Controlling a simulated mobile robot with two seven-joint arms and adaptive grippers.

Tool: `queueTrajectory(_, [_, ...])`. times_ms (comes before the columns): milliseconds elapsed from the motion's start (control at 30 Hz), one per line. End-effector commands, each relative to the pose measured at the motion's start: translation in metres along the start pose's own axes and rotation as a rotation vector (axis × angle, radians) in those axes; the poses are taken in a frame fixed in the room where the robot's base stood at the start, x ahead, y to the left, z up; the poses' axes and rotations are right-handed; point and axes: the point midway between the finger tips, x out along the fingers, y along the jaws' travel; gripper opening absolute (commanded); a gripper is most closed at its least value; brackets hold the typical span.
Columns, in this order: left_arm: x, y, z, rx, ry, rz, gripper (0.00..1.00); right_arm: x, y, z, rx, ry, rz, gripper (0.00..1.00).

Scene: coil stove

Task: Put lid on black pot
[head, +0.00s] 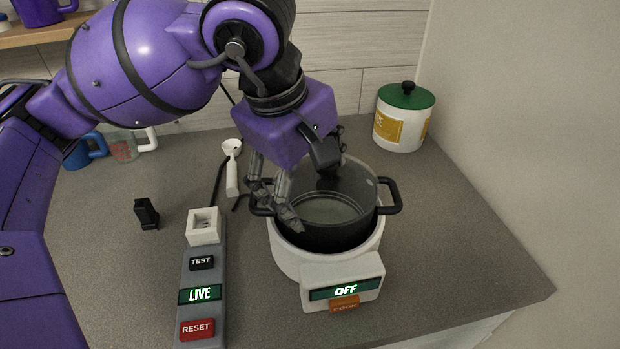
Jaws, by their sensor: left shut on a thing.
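The black pot (345,235) sits upright in the round white stove (285,258), with a dark side handle (391,196) at its right. Its inside looks empty, though my gripper hides part of it. My left gripper (272,200) is at the pot's left side, one silver finger inside the rim and another outside near the left handle. It is shut on the pot there; the exact contact is partly hidden. I see no separate pot lid. My right gripper is not in view.
A grey power strip (203,270) reads LIVE, left of the stove, whose panel (343,287) reads OFF. A small black block (146,213), a white scoop (232,165), a blue mug (88,148) and a green-lidded canister (402,125) stand around. The right counter is clear.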

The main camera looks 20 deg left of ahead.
Motion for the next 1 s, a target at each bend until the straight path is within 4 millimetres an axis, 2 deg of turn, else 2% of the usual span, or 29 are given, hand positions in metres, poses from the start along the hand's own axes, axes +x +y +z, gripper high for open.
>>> queueTrajectory(200, [-0.0006,0.0004,-0.0002,0.0,0.001,0.002,0.53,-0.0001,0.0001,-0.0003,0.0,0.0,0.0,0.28])
queueTrajectory(233, [-0.0006,0.0004,-0.0002,0.0,0.001,0.002,0.86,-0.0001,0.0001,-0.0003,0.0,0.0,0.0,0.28])
queueTrajectory(333, [-0.0006,0.0004,-0.0002,0.0,0.001,0.001,0.99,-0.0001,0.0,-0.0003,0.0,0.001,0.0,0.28])
queueTrajectory(1000, [-0.0051,0.0017,-0.0001,0.0,0.001,0.001,1.0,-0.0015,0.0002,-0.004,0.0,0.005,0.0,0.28])
